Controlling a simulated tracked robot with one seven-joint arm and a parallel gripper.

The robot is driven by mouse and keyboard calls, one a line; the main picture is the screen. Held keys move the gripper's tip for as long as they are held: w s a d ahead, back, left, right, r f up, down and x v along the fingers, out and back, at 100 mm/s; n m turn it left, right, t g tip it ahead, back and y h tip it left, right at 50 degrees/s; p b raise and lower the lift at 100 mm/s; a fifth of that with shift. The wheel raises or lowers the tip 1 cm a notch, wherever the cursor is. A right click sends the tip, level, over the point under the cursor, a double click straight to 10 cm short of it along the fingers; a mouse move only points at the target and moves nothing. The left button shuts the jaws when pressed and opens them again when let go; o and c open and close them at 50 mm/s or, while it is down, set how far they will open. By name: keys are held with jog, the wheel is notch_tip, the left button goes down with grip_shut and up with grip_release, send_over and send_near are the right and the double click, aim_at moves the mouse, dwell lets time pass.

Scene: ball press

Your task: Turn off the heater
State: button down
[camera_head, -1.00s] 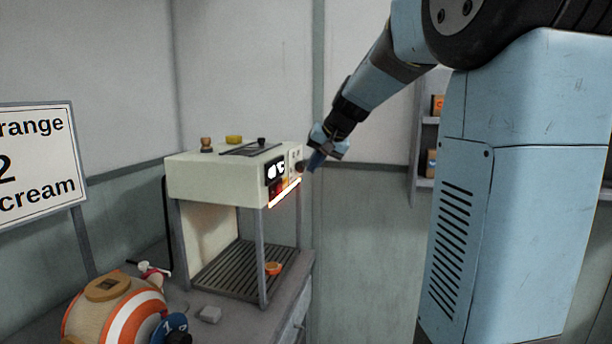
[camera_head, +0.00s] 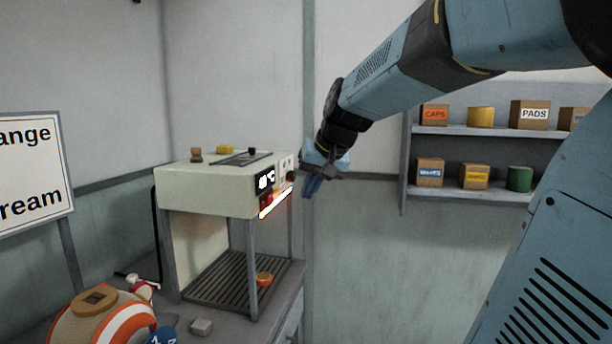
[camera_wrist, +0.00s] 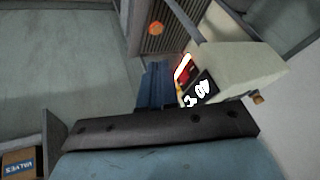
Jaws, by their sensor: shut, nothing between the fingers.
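The heater is the cream box machine (camera_head: 205,190) on legs at the counter, and it shows in the wrist view (camera_wrist: 235,72). Its front panel has a lit white display (camera_head: 265,180), a glowing bar (camera_head: 276,203) along the lower edge, and a dark knob (camera_head: 291,175) at the right. In the wrist view the display (camera_wrist: 197,93) and glowing bar (camera_wrist: 183,66) are lit. My gripper (camera_head: 311,188) is shut and empty, pointing down just right of the panel, close to the knob. I cannot tell whether it touches. The knob is not clear in the wrist view.
An orange piece (camera_head: 264,279) lies on the slatted tray under the machine. A striped ball-shaped thing (camera_head: 100,320) stands at front left beside a sign (camera_head: 35,165). Shelves with boxes (camera_head: 530,114) are on the right wall.

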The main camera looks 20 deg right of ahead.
jog(key=s+f+n+h, duration=0.1)
jog(key=s+f, duration=0.3)
jog(key=s, duration=0.5)
jog(key=s+a+f+n+h, duration=0.1)
jog(key=s+f, duration=0.3)
jog(key=s, duration=0.5)
jog(key=shift+s+a, duration=0.2)
jog(key=shift+s, duration=0.2)
